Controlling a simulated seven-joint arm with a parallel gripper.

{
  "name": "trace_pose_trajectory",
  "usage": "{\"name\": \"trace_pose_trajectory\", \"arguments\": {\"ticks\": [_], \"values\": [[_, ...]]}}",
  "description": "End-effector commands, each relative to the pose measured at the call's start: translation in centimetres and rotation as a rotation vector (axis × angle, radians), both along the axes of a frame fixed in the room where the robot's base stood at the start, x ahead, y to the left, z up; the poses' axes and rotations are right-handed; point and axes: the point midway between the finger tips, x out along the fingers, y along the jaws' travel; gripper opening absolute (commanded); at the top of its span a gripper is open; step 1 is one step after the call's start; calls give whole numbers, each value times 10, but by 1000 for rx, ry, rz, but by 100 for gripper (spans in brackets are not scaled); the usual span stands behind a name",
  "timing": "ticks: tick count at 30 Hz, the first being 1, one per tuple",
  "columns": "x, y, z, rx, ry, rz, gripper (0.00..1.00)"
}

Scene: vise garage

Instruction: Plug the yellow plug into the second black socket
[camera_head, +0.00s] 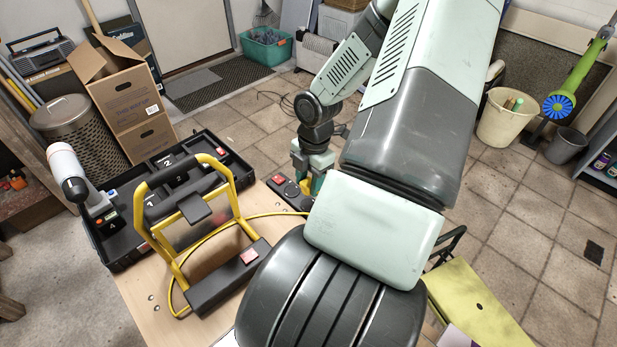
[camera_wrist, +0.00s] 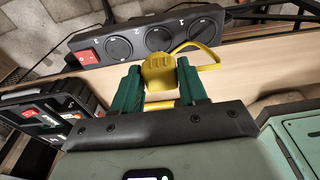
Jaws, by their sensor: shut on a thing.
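My gripper (camera_wrist: 160,88) is shut on the yellow plug (camera_wrist: 160,70), which sits between its two green fingers. A yellow cable (camera_wrist: 205,52) loops off to the right of the plug. The black power strip (camera_wrist: 135,42) lies just beyond, with a red switch (camera_wrist: 88,57) at its left and round black sockets in a row. The plug is in line with the middle visible socket (camera_wrist: 158,38); it appears outside the socket, though its depth is unclear. In the head view my gripper (camera_head: 315,172) is over the strip (camera_head: 290,192), and the plug is largely hidden.
A yellow-framed work lamp (camera_head: 232,200) stands on the wooden table (camera_head: 145,300), left of my gripper. A black compartment tray (camera_head: 110,252) is at left. My arm covers much of the table's right side.

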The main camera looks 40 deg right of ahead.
Motion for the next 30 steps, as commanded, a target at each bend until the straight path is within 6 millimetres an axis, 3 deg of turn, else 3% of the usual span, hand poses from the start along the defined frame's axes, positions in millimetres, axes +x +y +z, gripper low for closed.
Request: {"name": "trace_pose_trajectory", "arguments": {"ticks": [12, 25, 27, 30], "values": [[0, 1, -38, 1, 1, 1, 16], [0, 0, -48, 0, 0, 1, 16], [0, 0, -48, 0, 0, 1, 2], [0, 0, -48, 0, 0, 1, 2]]}}
